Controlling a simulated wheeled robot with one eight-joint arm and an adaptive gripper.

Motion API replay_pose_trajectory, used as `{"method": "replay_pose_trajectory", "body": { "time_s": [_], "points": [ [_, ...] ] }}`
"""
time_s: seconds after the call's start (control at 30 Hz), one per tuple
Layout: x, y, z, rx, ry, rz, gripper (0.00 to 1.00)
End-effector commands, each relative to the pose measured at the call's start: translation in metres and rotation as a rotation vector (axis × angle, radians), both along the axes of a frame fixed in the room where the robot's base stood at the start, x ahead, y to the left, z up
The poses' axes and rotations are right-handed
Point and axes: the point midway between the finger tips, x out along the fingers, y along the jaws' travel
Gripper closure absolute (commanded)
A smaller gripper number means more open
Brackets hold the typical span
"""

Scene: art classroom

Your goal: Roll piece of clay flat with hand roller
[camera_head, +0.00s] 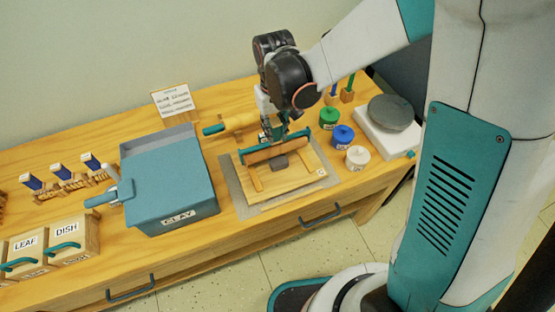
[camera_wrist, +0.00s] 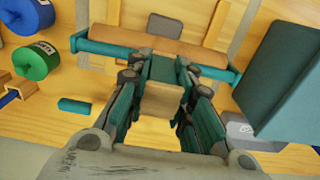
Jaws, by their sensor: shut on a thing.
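The hand roller (camera_head: 275,151) has a brown cylinder between teal ends. My gripper (camera_head: 273,133) is above it, shut on its handle. In the wrist view, my gripper's fingers (camera_wrist: 160,72) close on a teal and tan block joined to the roller (camera_wrist: 150,41). The grey piece of clay (camera_head: 279,162) lies on the wooden board (camera_head: 296,187), just on the near side of the roller. The clay (camera_wrist: 166,25) shows beyond the cylinder in the wrist view. I cannot tell whether roller and clay touch.
A blue-lidded box labelled CLAY (camera_head: 168,184) stands left of the board. A yellow rolling pin (camera_head: 238,121) lies behind. Green (camera_head: 328,117), blue (camera_head: 343,135) and white (camera_head: 357,156) round containers stand right, near a grey disc (camera_head: 391,112) on a white base. Wooden strips lie on the board.

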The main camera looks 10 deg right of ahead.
Motion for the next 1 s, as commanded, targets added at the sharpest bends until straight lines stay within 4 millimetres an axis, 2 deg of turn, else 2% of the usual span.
{"method": "replay_pose_trajectory", "body": {
  "time_s": [1.0],
  "points": [
    [-0.034, -0.010, -0.011, 0.000, 0.000, 0.000, 1.00]
  ]
}}
